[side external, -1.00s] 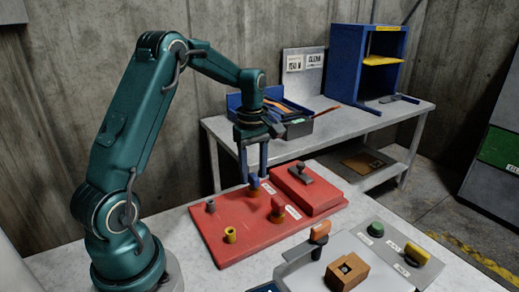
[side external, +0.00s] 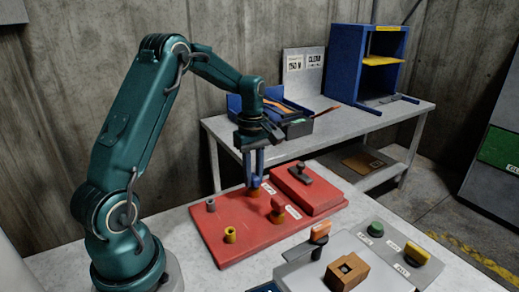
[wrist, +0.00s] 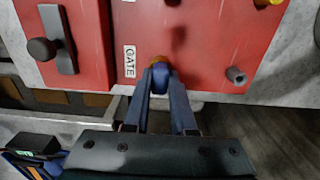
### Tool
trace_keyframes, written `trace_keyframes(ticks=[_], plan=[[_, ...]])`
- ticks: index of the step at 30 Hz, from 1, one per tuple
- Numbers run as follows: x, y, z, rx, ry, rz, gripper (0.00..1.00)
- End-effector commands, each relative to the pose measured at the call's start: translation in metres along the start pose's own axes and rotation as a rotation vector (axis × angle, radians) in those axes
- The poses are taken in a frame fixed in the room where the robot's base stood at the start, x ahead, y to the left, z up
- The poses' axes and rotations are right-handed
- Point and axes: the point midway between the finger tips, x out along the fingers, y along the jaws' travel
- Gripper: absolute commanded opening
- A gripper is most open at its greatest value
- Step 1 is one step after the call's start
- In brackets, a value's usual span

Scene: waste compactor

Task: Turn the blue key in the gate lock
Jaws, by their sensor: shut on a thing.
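The blue key (wrist: 160,73) stands in the gate lock (wrist: 160,60), a brass-coloured ring beside the white GATE label (wrist: 130,62) on the red panel (wrist: 215,35). My gripper (wrist: 160,78) is shut on the blue key, with one dark blue finger on each side of it. In the side external view my gripper (side external: 254,184) points straight down at the lock, near the back edge of the red panel (side external: 225,222). The fingers hide most of the key there, so its exact angle is hard to tell.
A raised red block with a grey lever (side external: 300,172) stands right of the lock. A second key-like knob (side external: 278,206), a grey peg (side external: 210,205) and a yellow socket (side external: 229,235) are on the panel. A grey console with a brown box (side external: 346,271) is in front.

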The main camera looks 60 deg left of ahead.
Motion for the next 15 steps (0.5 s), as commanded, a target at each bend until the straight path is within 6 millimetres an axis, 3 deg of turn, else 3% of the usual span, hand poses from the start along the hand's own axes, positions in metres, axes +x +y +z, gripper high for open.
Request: trace_keyframes(ticks=[8,15], plan=[[0.0007,0.0,-0.0001,-0.016,0.0,0.0,0.0],[0.001,0.0,-0.0001,-0.286,0.0,-0.001,0.0]])
